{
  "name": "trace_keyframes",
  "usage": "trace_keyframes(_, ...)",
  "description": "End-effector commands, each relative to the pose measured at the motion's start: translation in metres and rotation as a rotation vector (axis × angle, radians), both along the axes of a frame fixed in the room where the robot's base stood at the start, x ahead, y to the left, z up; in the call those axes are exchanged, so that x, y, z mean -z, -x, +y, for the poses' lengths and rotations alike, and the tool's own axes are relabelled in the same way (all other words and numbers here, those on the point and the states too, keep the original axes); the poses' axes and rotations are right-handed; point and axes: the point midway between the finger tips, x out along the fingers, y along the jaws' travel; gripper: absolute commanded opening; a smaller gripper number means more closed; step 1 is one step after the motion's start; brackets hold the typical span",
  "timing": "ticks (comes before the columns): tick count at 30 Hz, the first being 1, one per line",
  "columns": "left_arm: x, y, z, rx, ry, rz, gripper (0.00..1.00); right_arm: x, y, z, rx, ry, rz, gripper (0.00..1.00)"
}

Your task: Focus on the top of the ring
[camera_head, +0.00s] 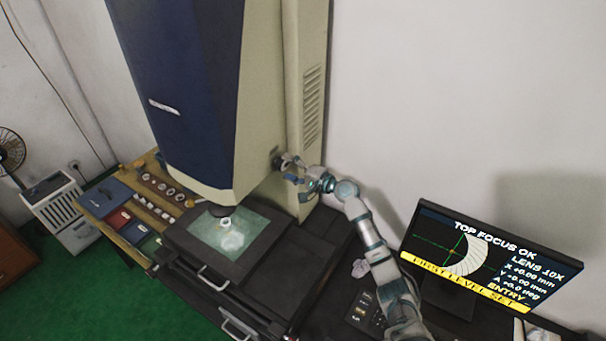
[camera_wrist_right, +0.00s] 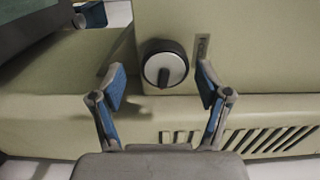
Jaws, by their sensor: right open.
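The ring (camera_head: 225,222) is a small pale ring on the lit glass stage (camera_head: 205,232), below the lens of the tall blue and beige machine (camera_head: 195,90). A round knob with a dark rim and silver face (camera_wrist_right: 165,68) is on the machine's side, beside a small label (camera_wrist_right: 202,47). My right gripper (camera_head: 291,173) is near this knob. In the right wrist view its blue-padded fingers (camera_wrist_right: 160,82) are spread with nothing between them, and the knob shows ahead, apart from both pads. The monitor (camera_head: 480,262) reads "TOP FOCUS OK" and "FIRST LEVEL SET". My left gripper is out of view.
A wooden bench (camera_head: 150,205) with several small rings and coloured boxes stands left of the stage. A vent grille (camera_wrist_right: 240,138) is below the knob. A dark control panel (camera_head: 365,312) lies near my right arm. A fan (camera_head: 10,150) is far left.

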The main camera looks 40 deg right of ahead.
Motion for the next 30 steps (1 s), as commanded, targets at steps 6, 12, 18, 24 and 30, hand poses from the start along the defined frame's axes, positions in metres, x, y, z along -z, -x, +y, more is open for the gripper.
trace_keyframes(6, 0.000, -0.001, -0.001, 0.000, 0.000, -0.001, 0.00, 0.004, 0.047, -0.021, -0.001, 0.000, 0.006, 0.76)
trace_keyframes(12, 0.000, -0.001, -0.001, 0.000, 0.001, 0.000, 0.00, 0.005, 0.076, -0.034, -0.002, -0.001, 0.008, 0.76)
trace_keyframes(18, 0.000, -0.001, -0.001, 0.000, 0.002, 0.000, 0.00, 0.004, 0.085, -0.037, -0.002, 0.000, 0.007, 0.76)
trace_keyframes(24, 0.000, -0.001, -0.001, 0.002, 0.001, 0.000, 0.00, 0.003, 0.085, -0.037, -0.002, -0.001, 0.006, 0.76)
trace_keyframes(30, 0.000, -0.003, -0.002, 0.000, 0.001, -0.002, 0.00, 0.010, 0.086, -0.031, -0.010, 0.018, 0.015, 0.76)
